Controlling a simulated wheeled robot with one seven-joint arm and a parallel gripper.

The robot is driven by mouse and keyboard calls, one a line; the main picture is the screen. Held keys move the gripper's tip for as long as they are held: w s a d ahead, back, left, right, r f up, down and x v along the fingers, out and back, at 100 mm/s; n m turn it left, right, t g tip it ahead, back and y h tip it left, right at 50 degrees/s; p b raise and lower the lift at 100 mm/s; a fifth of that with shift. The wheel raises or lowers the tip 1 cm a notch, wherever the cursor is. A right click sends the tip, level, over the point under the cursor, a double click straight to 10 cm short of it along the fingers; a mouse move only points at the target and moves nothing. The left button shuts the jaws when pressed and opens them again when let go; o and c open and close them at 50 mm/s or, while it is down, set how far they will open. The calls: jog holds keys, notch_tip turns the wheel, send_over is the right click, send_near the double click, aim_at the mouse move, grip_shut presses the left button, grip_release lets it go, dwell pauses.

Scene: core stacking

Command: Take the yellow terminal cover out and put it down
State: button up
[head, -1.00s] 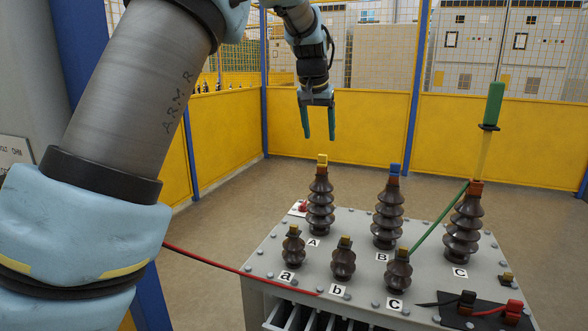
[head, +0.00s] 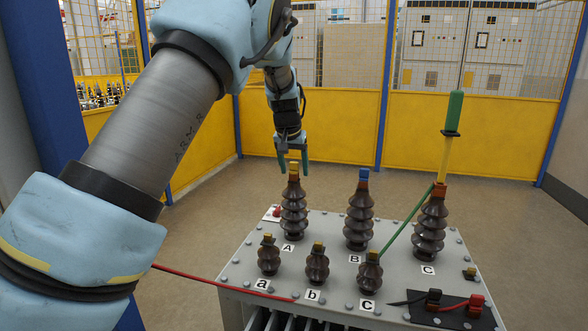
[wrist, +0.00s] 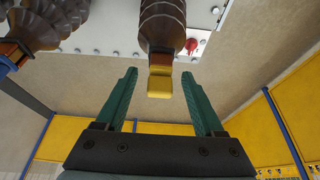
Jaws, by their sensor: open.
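The yellow terminal cover (head: 293,167) sits on top of the brown ribbed insulator (head: 294,208) labelled A. In the wrist view my gripper (wrist: 160,82) has one finger on each side of the cover, with gaps showing. I cannot tell whether the tips are level with the cover.
Insulator B (head: 360,215) with a blue cap and insulator C (head: 430,225) with a green-handled yellow rod stand to the right. Several short insulators (head: 317,262) stand in front. A red cable (head: 210,280) and a green cable (head: 405,228) cross the grey tank top (head: 330,225).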

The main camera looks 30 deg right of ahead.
jog(key=shift+c, duration=0.2)
grip_shut()
dwell(0.3)
